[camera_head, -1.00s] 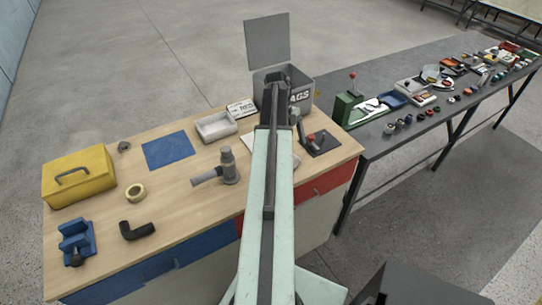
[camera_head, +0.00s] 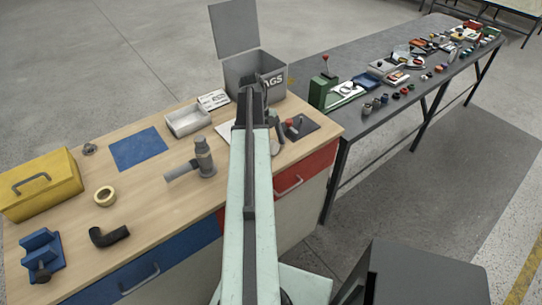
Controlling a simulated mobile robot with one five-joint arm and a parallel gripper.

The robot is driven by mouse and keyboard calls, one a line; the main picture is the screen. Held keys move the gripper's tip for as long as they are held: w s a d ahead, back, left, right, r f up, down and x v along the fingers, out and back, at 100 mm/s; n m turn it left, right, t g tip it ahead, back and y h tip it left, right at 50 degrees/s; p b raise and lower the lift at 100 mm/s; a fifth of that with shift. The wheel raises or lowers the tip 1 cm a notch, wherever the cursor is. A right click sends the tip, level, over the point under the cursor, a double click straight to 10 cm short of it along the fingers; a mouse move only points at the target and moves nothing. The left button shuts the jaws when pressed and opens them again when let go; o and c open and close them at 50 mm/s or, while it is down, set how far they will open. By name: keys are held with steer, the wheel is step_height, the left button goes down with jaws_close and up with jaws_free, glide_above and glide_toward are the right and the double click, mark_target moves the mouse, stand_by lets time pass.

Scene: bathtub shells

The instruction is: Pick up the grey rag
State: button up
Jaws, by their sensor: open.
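A small crumpled grey thing (camera_head: 89,149) lies on the wooden bench at the left, beside a blue mat. It may be the grey rag, but it is too small to be sure. A grey bin (camera_head: 272,78) lettered "AGS", its first letter covered, stands at the bench's back right with its lid (camera_head: 234,28) up. Its inside is mostly hidden. My gripper (camera_head: 252,82) is at the far end of my pale green arm, in front of the bin in the picture. It looks empty, and its fingertips are hard to make out.
The wooden bench holds a yellow toolbox (camera_head: 40,186), tape roll (camera_head: 105,196), black elbow pipe (camera_head: 108,236), blue vise (camera_head: 42,254), grey pipe fitting (camera_head: 203,160), white tray (camera_head: 188,121) and blue mat (camera_head: 138,148). A dark table (camera_head: 390,115) with many small parts adjoins at the right.

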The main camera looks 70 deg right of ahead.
mark_target(275, 147)
steer(key=c, duration=1.4)
steer(key=shift+c, duration=0.2)
steer(key=shift+r+p, duration=0.6)
steer(key=shift+p, duration=0.2)
step_height(275, 147, up, 3)
steer(key=p, duration=0.3)
steer(key=shift+r, duration=0.15)
steer(key=w, duration=0.5)
steer(key=w+a, duration=0.1)
steer(key=w, duration=0.4)
steer(key=w+a, duration=0.1)
steer(key=w, duration=0.5)
steer(key=shift+r+p, duration=0.25)
steer(key=shift+p, duration=0.15)
